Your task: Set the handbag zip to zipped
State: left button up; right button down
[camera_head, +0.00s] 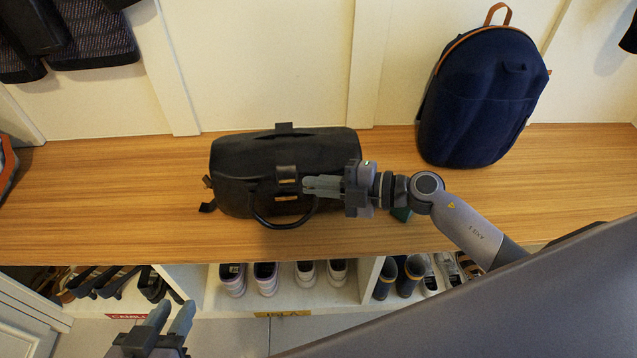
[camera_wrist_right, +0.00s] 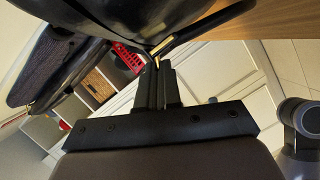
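The black handbag (camera_head: 262,157) stands on the wooden bench top, with its handle (camera_head: 283,222) hanging down at the front. My right gripper (camera_head: 307,185) reaches in from the right to the bag's front, beside the strap with the buckle. In the right wrist view its fingers (camera_wrist_right: 157,75) are nearly together, with a small gold zip pull (camera_wrist_right: 157,62) at their tips, and they look shut on it. How far along the zip the pull sits is hidden in the head view. My left gripper (camera_head: 171,318) is open and empty, low in front of the cubbies.
A navy backpack (camera_head: 478,100) leans on the wall at the right of the bench (camera_head: 120,190). Cubbies below hold several shoes (camera_head: 265,277) and boots (camera_head: 398,275). The bench left of the bag is mostly clear.

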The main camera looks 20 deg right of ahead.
dwell(0.4)
jog(key=s+d, duration=0.2)
jog(key=d, duration=0.7)
jog(key=shift+d, duration=0.15)
jog(key=shift+f, duration=0.1)
jog(key=c, duration=1.3)
grip_release()
jog(key=shift+s, duration=0.1)
pick_arm(q)
jog(key=shift+s+a+f+y+p, duration=0.1)
jog(key=shift+s+a+y+p, duration=0.3)
jog(key=shift+p, duration=0.3)
pick_arm(e)
jog(key=v, duration=0.7)
pick_arm(q)
jog(key=shift+w+a, duration=0.1)
jog(key=shift+w, duration=0.1)
